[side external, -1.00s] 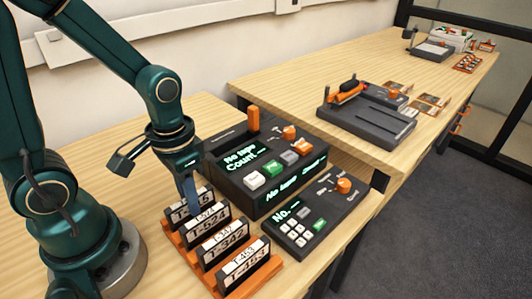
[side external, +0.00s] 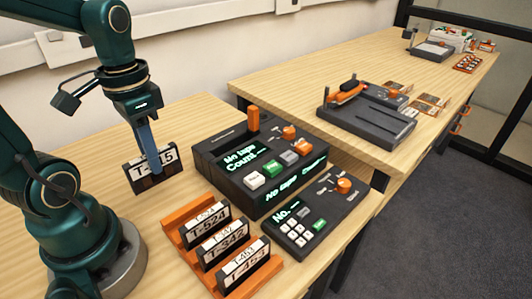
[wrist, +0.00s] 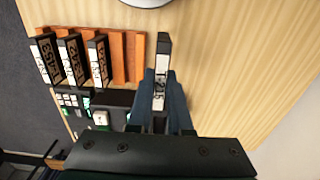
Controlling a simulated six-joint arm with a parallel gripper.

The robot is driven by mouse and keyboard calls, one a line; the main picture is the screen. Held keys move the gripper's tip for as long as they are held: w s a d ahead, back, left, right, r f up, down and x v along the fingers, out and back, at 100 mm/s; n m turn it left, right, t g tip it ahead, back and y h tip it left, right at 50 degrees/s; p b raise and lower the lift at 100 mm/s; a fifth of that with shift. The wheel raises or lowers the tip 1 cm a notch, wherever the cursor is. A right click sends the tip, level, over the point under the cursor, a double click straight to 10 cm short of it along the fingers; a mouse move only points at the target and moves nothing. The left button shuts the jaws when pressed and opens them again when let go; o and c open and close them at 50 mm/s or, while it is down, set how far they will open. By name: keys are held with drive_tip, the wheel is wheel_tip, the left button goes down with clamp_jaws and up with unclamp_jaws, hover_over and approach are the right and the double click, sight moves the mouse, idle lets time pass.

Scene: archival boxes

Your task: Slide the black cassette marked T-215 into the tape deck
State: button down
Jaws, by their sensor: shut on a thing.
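The black cassette T-215 (side external: 164,176) with a white label is upright in my gripper (side external: 154,150), left of the tape deck. In the wrist view the cassette (wrist: 164,60) sits between the two blue fingers of my gripper (wrist: 162,90), which are shut on it. One finger covers part of its label in the side view. Whether it clears the table is hard to tell. The tape deck (side external: 225,180) is a dark box with an orange lever, coloured buttons and a green display reading "No tape". Its slot is not clearly visible.
An orange rack (side external: 175,236) holds black cassettes T-524 (side external: 206,226), T-342 (side external: 225,246) and T-453 (side external: 243,266); its far end is empty. A keypad unit (side external: 296,230) stands beside the deck. A second table behind carries a dark flat device (side external: 368,118).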

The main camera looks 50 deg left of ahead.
drive_tip(key=s+a+r, duration=0.2)
drive_tip(key=a+r, duration=0.1)
drive_tip(key=a, duration=0.2)
drive_tip(key=w+a+r+n, duration=0.1)
drive_tip(key=w+r, duration=0.1)
drive_tip(key=w, duration=0.3)
drive_tip(key=w+a+r+n, duration=0.1)
drive_tip(key=w+a+r, duration=0.1)
drive_tip(key=w, duration=0.4)
drive_tip(key=shift+w+d+f+m, duration=0.35)
drive_tip(key=shift+w+d+f, duration=0.85)
drive_tip(key=shift+w, duration=0.25)
drive_tip(key=shift+w+d+f+m, duration=0.3)
drive_tip(key=shift+w+d+f, duration=0.75)
drive_tip(key=shift+w+f, duration=0.3)
drive_tip(key=shift+w+d+f+m, duration=0.35)
drive_tip(key=shift+w+d+f, duration=0.8)
drive_tip(key=shift+w, duration=0.35)
drive_tip(key=shift+f, duration=0.8)
drive_tip(key=shift+f, duration=0.15)
